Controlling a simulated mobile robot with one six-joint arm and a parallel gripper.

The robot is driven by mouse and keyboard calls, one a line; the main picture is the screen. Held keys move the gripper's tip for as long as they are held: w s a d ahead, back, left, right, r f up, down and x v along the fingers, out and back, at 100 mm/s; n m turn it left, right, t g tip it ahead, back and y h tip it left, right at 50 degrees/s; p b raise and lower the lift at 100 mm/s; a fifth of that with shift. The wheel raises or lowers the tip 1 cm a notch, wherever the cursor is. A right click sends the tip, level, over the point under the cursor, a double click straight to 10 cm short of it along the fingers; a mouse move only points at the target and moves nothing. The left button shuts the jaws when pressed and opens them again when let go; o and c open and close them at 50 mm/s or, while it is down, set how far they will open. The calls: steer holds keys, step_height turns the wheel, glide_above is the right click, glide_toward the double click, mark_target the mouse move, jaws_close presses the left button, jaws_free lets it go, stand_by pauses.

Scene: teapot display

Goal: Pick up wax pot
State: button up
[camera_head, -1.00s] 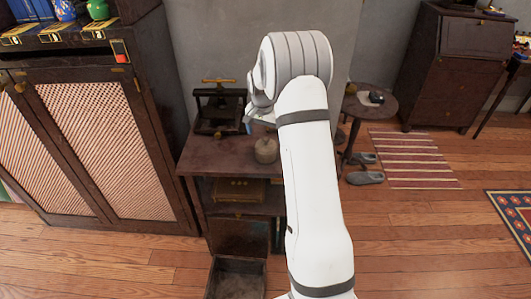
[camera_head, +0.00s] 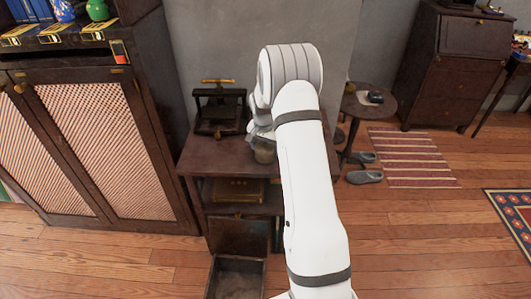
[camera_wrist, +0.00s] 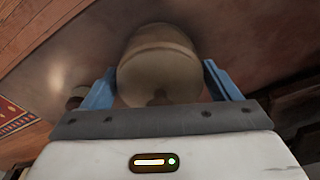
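The wax pot (camera_head: 264,154), a rounded brownish pot, stands on the dark wooden side table (camera_head: 213,158). In the head view my arm and gripper hide its upper part. In the wrist view the pot (camera_wrist: 160,62) is large, with its small knob facing the camera. My gripper (camera_wrist: 160,72) is over the pot, with one blue finger on each side. The fingertips are very close to the pot's sides; a firm grip does not show. In the head view my gripper (camera_head: 259,132) is mostly hidden behind my wrist.
A black press (camera_head: 220,112) with a brass handle stands at the back of the side table. An open drawer (camera_head: 238,277) sticks out below. A latticed cabinet (camera_head: 100,150) is at left. A round table (camera_head: 370,104) stands at right, with slippers (camera_head: 365,177) below.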

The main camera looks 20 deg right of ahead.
steer(key=c, duration=1)
steer(key=shift+o, duration=0.2)
